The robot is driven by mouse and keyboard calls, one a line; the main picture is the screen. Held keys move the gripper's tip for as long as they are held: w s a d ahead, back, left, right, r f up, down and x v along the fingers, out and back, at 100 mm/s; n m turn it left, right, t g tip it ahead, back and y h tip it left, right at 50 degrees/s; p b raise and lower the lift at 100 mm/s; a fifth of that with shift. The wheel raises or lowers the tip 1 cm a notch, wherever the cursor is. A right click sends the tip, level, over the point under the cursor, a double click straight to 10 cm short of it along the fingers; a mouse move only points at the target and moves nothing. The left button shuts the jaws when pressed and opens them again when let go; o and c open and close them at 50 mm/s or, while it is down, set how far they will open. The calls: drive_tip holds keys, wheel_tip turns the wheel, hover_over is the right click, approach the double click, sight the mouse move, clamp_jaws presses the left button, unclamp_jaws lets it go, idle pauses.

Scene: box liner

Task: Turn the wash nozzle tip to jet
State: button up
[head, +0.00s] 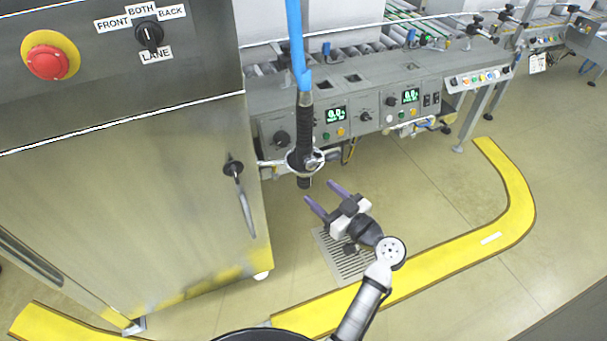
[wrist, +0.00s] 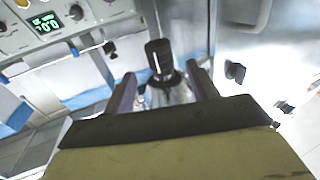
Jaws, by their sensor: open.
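The wash nozzle (head: 305,130) is a dark ribbed wand on a blue hose, hanging upright through a ring holder (head: 291,161) at the machine's front. Its black tip (head: 304,183) points down below the ring. In the wrist view the tip (wrist: 159,56) is a black cylinder with a white mark, seen between the two purple fingers. My gripper (head: 320,194) is open and empty, its fingers pointing up toward the tip from just below and to the right. It also shows in the wrist view (wrist: 163,78). No finger visibly touches the tip. No jet marking is readable.
A steel cabinet (head: 130,220) with a door handle (head: 243,205) stands close on the left. A control panel (head: 350,115) with knobs and green displays is behind the nozzle. A floor drain (head: 345,265) and yellow floor strip (head: 440,270) lie below. Floor to the right is clear.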

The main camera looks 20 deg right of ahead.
sight(309, 183)
drive_tip(key=p+x, duration=0.1)
drive_tip(key=x, duration=0.6)
drive_tip(key=shift+w+a, duration=0.1)
drive_tip(key=shift+w, duration=0.25)
drive_tip(key=shift+c, duration=0.5)
drive_tip(key=c, duration=0.9)
drive_tip(key=shift+f, duration=0.1)
